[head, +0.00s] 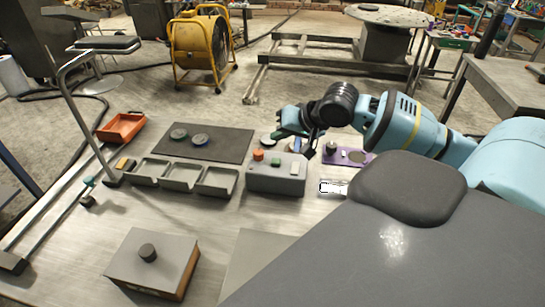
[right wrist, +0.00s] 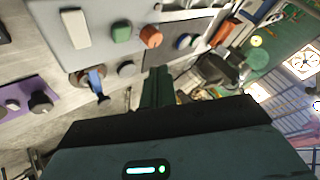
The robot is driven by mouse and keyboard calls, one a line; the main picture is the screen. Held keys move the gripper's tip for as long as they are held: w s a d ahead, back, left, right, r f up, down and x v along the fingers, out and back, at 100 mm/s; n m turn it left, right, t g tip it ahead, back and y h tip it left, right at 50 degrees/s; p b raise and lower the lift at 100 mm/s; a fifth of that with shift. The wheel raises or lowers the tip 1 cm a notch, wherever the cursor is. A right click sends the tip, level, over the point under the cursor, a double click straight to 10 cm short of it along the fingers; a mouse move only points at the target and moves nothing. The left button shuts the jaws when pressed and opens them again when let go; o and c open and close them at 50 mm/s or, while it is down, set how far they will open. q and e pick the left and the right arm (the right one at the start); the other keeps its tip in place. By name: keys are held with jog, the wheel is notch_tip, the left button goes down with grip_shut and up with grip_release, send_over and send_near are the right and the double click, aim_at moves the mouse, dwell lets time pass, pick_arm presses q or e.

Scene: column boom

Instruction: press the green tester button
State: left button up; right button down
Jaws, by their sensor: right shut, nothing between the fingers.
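The tester is a grey box (head: 276,183) on the table in the head view, with an orange knob (head: 258,154), a green button (head: 276,162) and a pale button on top. In the right wrist view the green button (right wrist: 121,33) is at the top, between a white rectangle (right wrist: 75,28) and the orange knob (right wrist: 151,36). My right gripper (head: 284,132) is behind and above the box in the head view. In the right wrist view its fingers (right wrist: 158,73) are together and empty, below and right of the green button and apart from it. My left gripper is not in view.
Grey trays (head: 180,178) and a dark mat (head: 203,143) lie left of the tester. A purple plate (head: 352,156) with a knob lies to its right. A box with a black knob (head: 148,253) stands at the front. An orange bin (head: 121,128) is at the left.

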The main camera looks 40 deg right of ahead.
aim_at(279, 162)
notch_tip(279, 162, down, 3)
jog(key=shift+f+b, duration=0.1)
jog(key=shift+b, duration=0.4)
jog(key=shift+f, duration=1)
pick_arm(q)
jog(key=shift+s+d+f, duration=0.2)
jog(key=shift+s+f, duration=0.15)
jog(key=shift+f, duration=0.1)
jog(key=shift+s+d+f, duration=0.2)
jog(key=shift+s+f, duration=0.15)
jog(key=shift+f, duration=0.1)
pick_arm(e)
jog(key=shift+f, duration=0.1)
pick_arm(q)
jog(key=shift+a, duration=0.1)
pick_arm(e)
jog(key=shift+f, duration=0.4)
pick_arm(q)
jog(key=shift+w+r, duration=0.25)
